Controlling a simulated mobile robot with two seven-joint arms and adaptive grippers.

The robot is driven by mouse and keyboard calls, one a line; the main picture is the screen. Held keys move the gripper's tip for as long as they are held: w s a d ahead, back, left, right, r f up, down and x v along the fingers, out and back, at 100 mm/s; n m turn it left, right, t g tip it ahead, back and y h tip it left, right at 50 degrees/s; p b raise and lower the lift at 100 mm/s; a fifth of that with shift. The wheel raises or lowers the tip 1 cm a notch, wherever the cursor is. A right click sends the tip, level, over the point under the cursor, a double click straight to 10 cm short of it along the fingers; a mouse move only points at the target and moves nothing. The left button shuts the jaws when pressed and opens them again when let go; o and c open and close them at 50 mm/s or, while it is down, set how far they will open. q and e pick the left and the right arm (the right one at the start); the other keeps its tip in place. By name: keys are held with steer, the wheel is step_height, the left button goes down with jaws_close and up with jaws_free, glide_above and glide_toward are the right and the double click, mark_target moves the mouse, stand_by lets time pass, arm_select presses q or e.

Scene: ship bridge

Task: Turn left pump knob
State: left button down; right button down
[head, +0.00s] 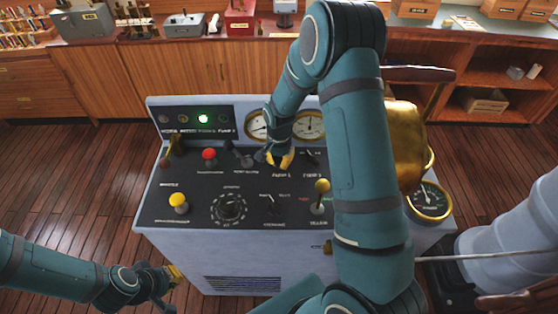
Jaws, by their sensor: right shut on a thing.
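The control console (185,245) stands in the middle of the head view, with a black sloping panel of knobs and levers. Two small pump knobs sit side by side under the round gauges. The right pump knob (312,156) is in plain view. The left pump knob is hidden behind my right gripper (280,161), whose yellow fingertips are down on the panel just above the left pump label. That gripper is shut on the left pump knob. My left gripper (174,275) hangs low in front of the console's left side, away from the panel; its finger gap is unclear.
One indicator lamp (203,118) glows green. A brass housing (403,145) stands right of my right arm. Wooden floor (70,185) lies clear at left.

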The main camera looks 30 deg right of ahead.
steer(key=n, duration=0.1)
steer(key=n+b, duration=0.1)
steer(key=shift+s+d+f+n, duration=0.15)
steer(key=shift+s+n, duration=0.1)
steer(key=shift+n, duration=0.15)
steer(key=n, duration=0.1)
steer(key=n+b, duration=0.1)
steer(key=n, duration=0.1)
steer(key=shift+s+d+n, duration=0.15)
steer(key=shift+d+n, duration=0.05)
steer(key=shift+n, duration=0.1)
steer(key=n, duration=0.2)
steer(key=n+b, duration=0.1)
steer(key=n, duration=0.1)
steer(key=shift+s+d+n, duration=0.1)
steer(key=shift+d+n, duration=0.25)
steer(key=shift+n, duration=0.05)
steer(key=c, duration=1)
jaws_free()
steer(key=shift+r, duration=0.2)
